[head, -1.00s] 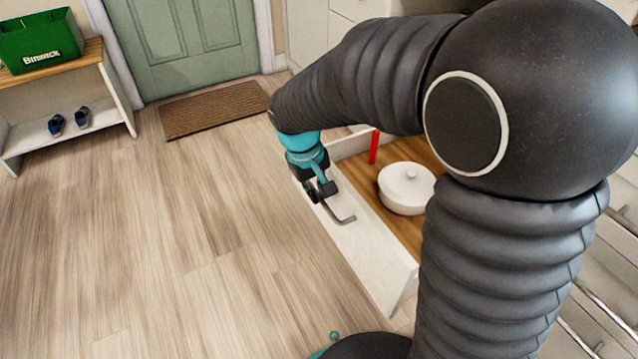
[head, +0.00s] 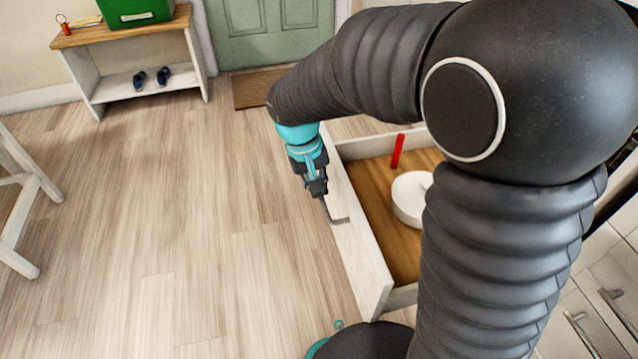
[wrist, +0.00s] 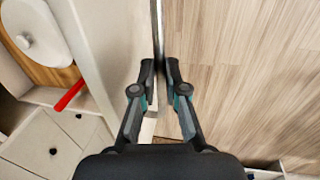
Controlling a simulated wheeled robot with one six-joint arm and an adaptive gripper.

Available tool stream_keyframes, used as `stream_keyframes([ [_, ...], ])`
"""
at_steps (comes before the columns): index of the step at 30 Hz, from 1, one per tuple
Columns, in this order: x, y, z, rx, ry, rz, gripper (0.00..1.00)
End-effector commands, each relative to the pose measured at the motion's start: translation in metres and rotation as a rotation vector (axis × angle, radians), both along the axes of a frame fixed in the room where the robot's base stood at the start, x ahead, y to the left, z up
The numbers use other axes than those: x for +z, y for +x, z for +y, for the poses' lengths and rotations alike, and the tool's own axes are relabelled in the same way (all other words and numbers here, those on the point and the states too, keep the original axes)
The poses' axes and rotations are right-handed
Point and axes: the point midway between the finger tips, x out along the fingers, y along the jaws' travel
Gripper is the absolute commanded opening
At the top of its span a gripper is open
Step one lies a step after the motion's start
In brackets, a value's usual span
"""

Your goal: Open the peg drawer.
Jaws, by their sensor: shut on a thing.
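The peg drawer (head: 352,232) has a white front and a wooden floor, and it stands pulled out from the cabinet. A grey bar handle (head: 338,220) is on its front. My gripper (head: 321,192) is at the far end of this handle. In the wrist view my gripper (wrist: 160,68) has its fingers closed around the handle (wrist: 157,30), beside the drawer front. A red peg (head: 398,150) and a white lidded pot (head: 409,197) are inside the drawer. My arm hides part of the pot and the drawer's right side.
A bench (head: 122,32) with a green crate (head: 130,12) on top and dark shoes below stands at the back left. A white-legged piece of furniture (head: 30,185) is at the left edge. The wooden floor (head: 180,220) between is clear.

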Motion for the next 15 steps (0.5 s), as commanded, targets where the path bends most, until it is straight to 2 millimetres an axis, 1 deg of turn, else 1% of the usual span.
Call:
stream_keyframes([
  [1, 0.0010, 0.0027, 0.0015, 0.000, 0.004, -0.008, 0.00],
  [10, 0.0010, 0.0027, 0.0022, 0.001, 0.005, -0.009, 0.00],
  [11, 0.0010, 0.0027, 0.0022, 0.001, 0.005, -0.009, 0.17],
  [12, 0.0010, 0.0025, 0.0022, 0.001, 0.005, -0.009, 0.27],
  [13, 0.0009, 0.0023, 0.0022, 0.001, 0.004, -0.008, 0.34],
  [14, 0.0008, 0.0021, 0.0021, 0.001, 0.004, -0.007, 0.37],
  [15, 0.0007, 0.0017, 0.0020, 0.002, 0.004, -0.007, 0.37],
])
